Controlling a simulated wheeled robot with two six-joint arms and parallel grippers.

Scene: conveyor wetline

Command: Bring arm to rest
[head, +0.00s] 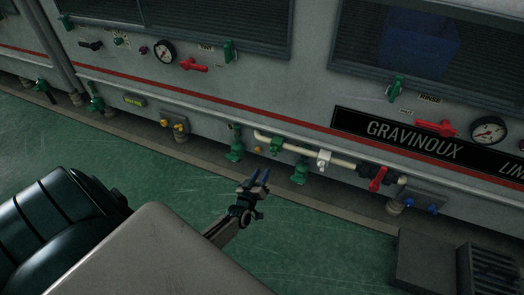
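My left gripper (258,180) is in the lower middle of the head view, at the end of my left arm. Its two bluish fingers point up and away from me, with a small gap between them, and nothing shows in it. It appears in front of the machine's lower pipework, over the green floor, and looks apart from the valves. My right gripper is not in view.
The grey machine (300,80) with a red stripe spans the back. Green valves (300,172), a pale pipe (345,162) and a red-handled valve (377,178) stick out low. A dark box (425,262) and a grate (492,270) stand lower right. Green floor (330,240) is clear.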

